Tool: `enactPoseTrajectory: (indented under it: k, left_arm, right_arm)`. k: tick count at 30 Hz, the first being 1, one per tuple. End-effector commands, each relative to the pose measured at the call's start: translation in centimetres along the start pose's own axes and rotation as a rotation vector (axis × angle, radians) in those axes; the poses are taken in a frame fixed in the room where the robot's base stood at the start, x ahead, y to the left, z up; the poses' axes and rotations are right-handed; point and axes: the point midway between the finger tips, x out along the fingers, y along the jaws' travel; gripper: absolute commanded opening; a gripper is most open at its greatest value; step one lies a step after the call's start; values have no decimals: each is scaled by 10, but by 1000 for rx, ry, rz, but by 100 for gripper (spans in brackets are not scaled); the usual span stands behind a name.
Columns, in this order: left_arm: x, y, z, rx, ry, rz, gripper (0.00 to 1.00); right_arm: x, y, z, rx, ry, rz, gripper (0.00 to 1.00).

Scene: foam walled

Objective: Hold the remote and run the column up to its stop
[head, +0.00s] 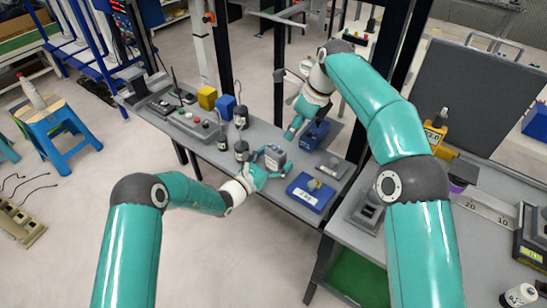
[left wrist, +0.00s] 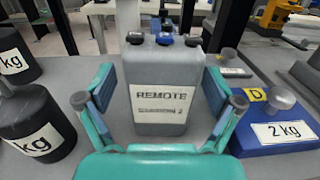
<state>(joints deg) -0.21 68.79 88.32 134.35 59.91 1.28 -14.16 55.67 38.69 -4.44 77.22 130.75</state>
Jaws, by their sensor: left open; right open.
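The remote (left wrist: 165,95) is a grey box labelled REMOTE, with dark and blue knobs on top. It stands upright on the grey bench and also shows in the head view (head: 275,158). My left gripper (head: 266,165) is open at the remote. In the left wrist view its two fingers (left wrist: 159,100) are spread on either side of the remote, and I cannot tell whether they touch it. My right gripper (head: 293,130) is open over the back of the bench, beside a blue box (head: 316,132). I cannot make out the column in these views.
A blue 2 kg block (left wrist: 280,128) with a grey knob stands right of the remote. Black kg weights (left wrist: 38,125) stand to its left.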

Motion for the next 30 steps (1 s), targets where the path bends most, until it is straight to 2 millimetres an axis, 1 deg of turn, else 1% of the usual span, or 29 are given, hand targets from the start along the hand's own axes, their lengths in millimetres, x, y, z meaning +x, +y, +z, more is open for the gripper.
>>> enactPoseTrajectory:
  k: [8, 11, 18, 21, 28, 29, 30]
  left_arm:
    - [1, 0, 0, 0, 1, 0, 92]
    - [1, 0, 0, 0, 0, 0, 77]
    - [1, 0, 0, 0, 0, 1, 37]
    - [1, 1, 0, 0, 0, 1, 22]
    - [0, 1, 0, 0, 0, 1, 22]
    - [0, 1, 0, 0, 0, 1, 21]
    - [0, 1, 0, 0, 0, 1, 21]
  right_arm:
    - [0, 0, 0, -1, 0, 0, 42]
    - [0, 0, 0, -1, 0, 0, 42]
    - [0, 0, 0, -1, 0, 0, 42]
    - [0, 0, 1, -1, 0, 0, 42]
    - [0, 0, 1, -1, 0, 1, 3]
    - [0, 0, 1, -1, 0, 1, 0]
    - [0, 0, 1, -1, 0, 1, 0]
